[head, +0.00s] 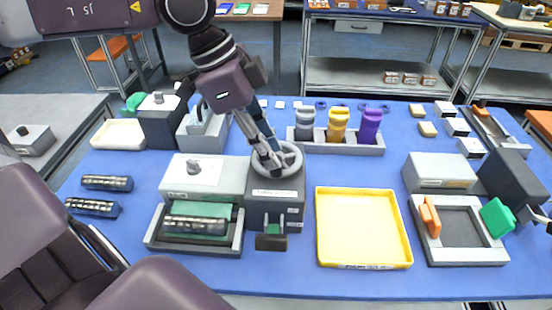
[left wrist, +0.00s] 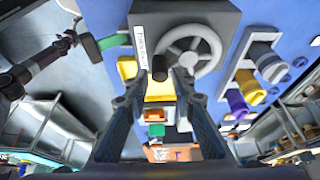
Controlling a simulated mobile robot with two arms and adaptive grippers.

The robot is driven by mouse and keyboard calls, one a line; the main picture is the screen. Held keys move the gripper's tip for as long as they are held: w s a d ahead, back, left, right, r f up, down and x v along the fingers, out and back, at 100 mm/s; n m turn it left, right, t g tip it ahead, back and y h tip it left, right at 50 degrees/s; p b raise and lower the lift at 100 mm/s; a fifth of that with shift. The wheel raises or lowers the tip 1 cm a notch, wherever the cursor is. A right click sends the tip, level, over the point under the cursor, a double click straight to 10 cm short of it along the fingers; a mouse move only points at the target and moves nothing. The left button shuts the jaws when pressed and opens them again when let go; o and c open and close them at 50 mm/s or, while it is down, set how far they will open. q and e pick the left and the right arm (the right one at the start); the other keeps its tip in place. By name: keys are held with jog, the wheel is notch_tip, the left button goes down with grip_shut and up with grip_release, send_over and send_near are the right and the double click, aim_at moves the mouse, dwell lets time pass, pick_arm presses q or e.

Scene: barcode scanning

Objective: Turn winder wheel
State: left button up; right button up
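The winder wheel (head: 290,158) is a grey spoked handwheel on top of a dark labelled box (head: 275,205). It also shows in the left wrist view (left wrist: 212,45), where a dark upright knob (left wrist: 160,68) stands at its near side. My left gripper (head: 271,164) points down over the wheel. In the left wrist view its fingers (left wrist: 160,86) are apart, one on each side of the knob, with gaps showing. I cannot tell if either finger touches the wheel. My right arm and gripper (left wrist: 67,41) show at the left of the wrist view, too small to read the fingers.
A yellow tray (head: 318,230) lies right of the winder. A grey rack (head: 340,149) with grey, yellow and purple spools stands behind. A grey fixture (head: 459,257) with orange and green parts is at right. Dark ribbed cylinders (head: 107,183) lie at left. The front blue table strip is clear.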

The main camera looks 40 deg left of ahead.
pick_arm(q)
jog(key=shift+x, duration=1.7)
jog(key=shift+c, duration=0.3)
grip_shut()
